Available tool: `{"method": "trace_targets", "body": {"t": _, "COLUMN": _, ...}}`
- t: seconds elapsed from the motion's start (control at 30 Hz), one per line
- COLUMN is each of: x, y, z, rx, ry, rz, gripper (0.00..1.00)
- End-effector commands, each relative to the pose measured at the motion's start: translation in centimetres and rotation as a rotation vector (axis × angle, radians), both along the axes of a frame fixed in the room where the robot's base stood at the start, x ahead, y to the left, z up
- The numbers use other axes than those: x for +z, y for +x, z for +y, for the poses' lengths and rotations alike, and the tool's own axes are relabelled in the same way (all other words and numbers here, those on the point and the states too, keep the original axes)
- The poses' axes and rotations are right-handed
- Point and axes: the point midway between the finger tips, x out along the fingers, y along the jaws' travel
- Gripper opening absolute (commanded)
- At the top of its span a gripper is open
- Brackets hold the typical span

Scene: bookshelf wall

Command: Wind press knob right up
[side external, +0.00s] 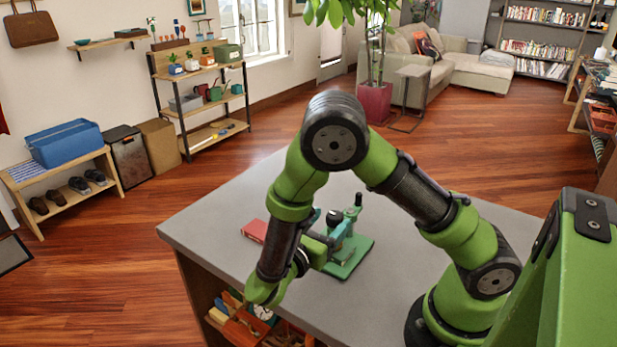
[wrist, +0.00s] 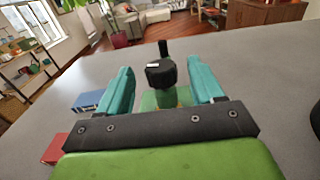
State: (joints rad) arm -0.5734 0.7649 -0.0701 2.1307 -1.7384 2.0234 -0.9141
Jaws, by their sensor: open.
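The press stands on the grey table. In the side view its flat green base (side external: 352,262) shows, with a black upright handle (side external: 358,200) above it. In the wrist view the round black press knob (wrist: 160,73), with a small white mark on top, is upright between my teal fingers. My gripper (wrist: 161,68) is open, one finger on each side of the knob, with a visible gap on both sides. In the side view my gripper (side external: 338,232) reaches in from the left and partly hides the press body. Part of the green base (wrist: 153,100) shows below the knob.
A red block (side external: 255,230) lies on the table (side external: 205,225) left of the press. The wrist view shows a blue block (wrist: 87,101) at left. The table's right side is clear. Shelves (side external: 200,85) and a sofa (side external: 470,75) stand far back.

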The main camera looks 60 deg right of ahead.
Motion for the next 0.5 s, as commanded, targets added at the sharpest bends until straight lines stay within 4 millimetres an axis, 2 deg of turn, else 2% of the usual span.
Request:
{"method": "trace_targets", "body": {"t": 0.03, "x": 0.0, "y": 0.0, "z": -1.1, "rx": -0.006, "ry": -0.001, "rz": 0.000, "gripper": 0.67}}
{"method": "trace_targets", "body": {"t": 0.2, "x": 0.0, "y": 0.0, "z": -3.8, "rx": -0.003, "ry": 0.000, "rz": 0.001, "gripper": 0.67}}
{"method": "trace_targets", "body": {"t": 0.33, "x": 0.0, "y": 0.1, "z": -4.9, "rx": -0.002, "ry": 0.000, "rz": -0.001, "gripper": 0.67}}
{"method": "trace_targets", "body": {"t": 0.5, "x": 0.0, "y": 0.1, "z": -5.4, "rx": 0.001, "ry": 0.000, "rz": 0.000, "gripper": 0.67}}
